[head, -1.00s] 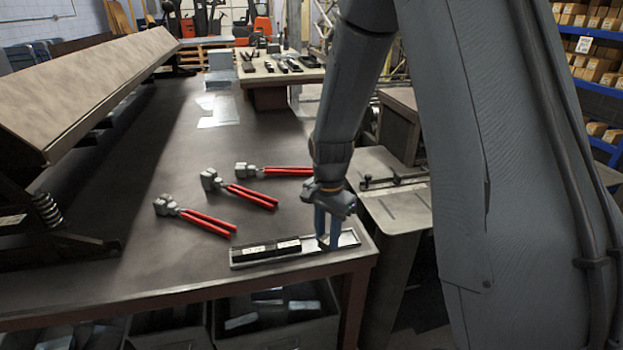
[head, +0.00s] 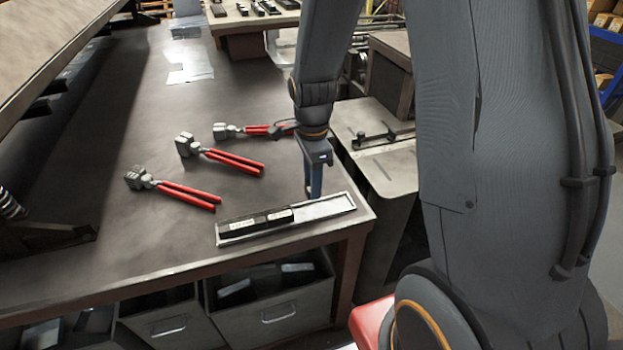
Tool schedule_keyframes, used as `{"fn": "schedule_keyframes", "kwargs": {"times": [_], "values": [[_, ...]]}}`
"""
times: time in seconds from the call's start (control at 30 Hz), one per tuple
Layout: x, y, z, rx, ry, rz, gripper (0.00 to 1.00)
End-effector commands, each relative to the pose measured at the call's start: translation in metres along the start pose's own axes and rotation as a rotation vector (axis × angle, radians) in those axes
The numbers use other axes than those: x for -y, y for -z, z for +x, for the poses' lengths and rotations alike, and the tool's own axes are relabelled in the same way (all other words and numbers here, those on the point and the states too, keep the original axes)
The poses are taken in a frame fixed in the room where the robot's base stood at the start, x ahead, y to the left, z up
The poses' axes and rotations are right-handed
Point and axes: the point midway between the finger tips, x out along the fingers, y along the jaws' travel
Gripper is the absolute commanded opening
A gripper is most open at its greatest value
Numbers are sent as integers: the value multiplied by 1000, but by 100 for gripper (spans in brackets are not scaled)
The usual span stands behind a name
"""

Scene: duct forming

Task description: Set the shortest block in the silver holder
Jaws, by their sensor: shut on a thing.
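The silver holder (head: 335,207) is a long, shallow tray near the front right edge of the bench. Black blocks with white labels lie end to end in its left part, one at the left (head: 240,226) and one nearer the middle (head: 277,217). The right part of the tray is bare. My gripper (head: 314,190) points down at the tray's back edge, right of the blocks. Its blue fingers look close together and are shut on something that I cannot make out. Whether the fingertips touch the tray is unclear.
Several red-handled tools lie behind the tray, at left (head: 170,187), middle (head: 220,157) and back (head: 250,130). Grey bins (head: 270,310) stand under the bench. A lower metal stand (head: 375,160) is to the right. Bare bench top lies between tools and tray.

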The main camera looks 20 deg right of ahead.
Motion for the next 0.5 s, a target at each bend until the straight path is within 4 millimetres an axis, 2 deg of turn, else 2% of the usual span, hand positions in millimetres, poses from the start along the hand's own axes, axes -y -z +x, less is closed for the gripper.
{"fn": "schedule_keyframes", "kwargs": {"times": [0.1, 0.5], "values": [[1, 0, 17, 0, 1, 0, 0], [1, 0, 56, 0, 0, -1, 0]]}}
